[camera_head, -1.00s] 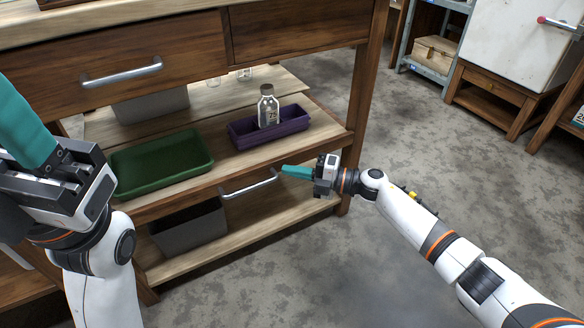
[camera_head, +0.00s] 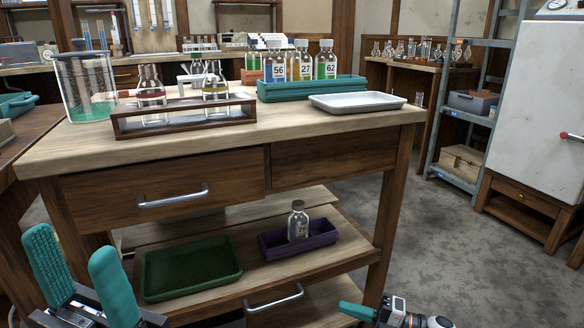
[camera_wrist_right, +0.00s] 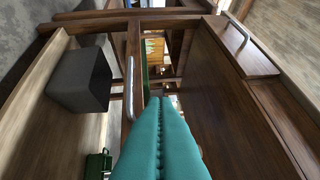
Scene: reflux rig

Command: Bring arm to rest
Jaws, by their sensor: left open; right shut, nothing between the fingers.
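My left gripper (camera_head: 84,275) is at the lower left of the head view, its two teal fingers apart with nothing between them. My right gripper (camera_head: 358,311) is at the bottom of the head view, in front of the table's lower right part. In the right wrist view its teal fingers (camera_wrist_right: 161,140) lie together, empty. Only the gripper and wrist of the right arm show in the head view. The wooden table (camera_head: 330,162) stands in front of me, with drawers and a lower shelf.
On the shelf are a green tray (camera_head: 190,268) and a purple tray (camera_head: 330,237) with a bottle (camera_head: 298,221) in it. The tabletop holds a flask rack (camera_head: 185,122), a beaker (camera_head: 85,88), a teal tray of bottles (camera_head: 312,88) and a white tray (camera_head: 357,102). Floor (camera_head: 450,240) to the right is clear.

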